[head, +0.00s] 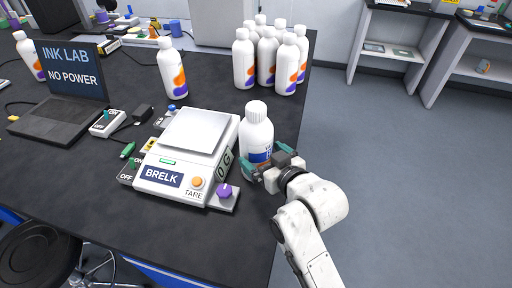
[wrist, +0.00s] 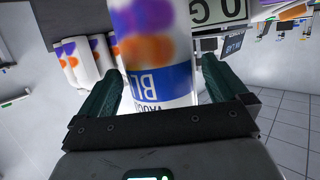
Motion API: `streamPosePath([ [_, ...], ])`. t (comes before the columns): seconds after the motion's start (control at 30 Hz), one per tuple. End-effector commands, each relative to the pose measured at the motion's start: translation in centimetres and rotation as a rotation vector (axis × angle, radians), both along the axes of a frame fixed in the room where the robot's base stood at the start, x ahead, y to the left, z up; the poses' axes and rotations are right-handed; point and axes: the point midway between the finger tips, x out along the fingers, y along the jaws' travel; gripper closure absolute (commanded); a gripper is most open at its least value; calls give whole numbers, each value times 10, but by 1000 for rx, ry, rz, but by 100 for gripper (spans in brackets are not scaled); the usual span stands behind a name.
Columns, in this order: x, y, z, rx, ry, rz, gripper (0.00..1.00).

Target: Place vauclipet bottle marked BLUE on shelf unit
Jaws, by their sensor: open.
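The white bottle marked BLUE (head: 256,133), with a blue label band, stands upright near the right edge of the black table, just right of the scale. My gripper (head: 262,163) is open, with its green fingers on either side of the bottle's lower part. In the wrist view the bottle (wrist: 155,75) appears upside down between the two fingers (wrist: 160,90), its label partly reading "BL" and "VAUC". I cannot tell whether either finger touches it. A grey shelf unit (head: 437,70) stands at the back right, and another (head: 367,22) is beside it.
The BRELK scale (head: 185,160) with a purple knob sits close left of the bottle. Several white bottles (head: 268,60) cluster behind it, and one more (head: 172,70) stands farther left. A laptop (head: 70,85) is at left. The floor (head: 370,150) to the right is clear.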

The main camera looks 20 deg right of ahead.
Motion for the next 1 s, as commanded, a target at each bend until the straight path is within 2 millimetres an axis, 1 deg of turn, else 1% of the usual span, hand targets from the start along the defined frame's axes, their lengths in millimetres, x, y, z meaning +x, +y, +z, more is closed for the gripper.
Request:
streamPosePath([
  [0.03, 8, 1, 1, -1, 0, 0, 0],
  [0.13, 22, 2, -2, -1, 0, -1, 0],
  [0.3, 39, 5, -9, 0, 0, -1, 0],
  [0.4, 42, 6, -11, 0, 1, -1, 0],
  [0.6, 42, 6, -11, 0, 1, 0, 0],
  [1.0, 42, 6, -11, 0, 1, 0, 38],
])
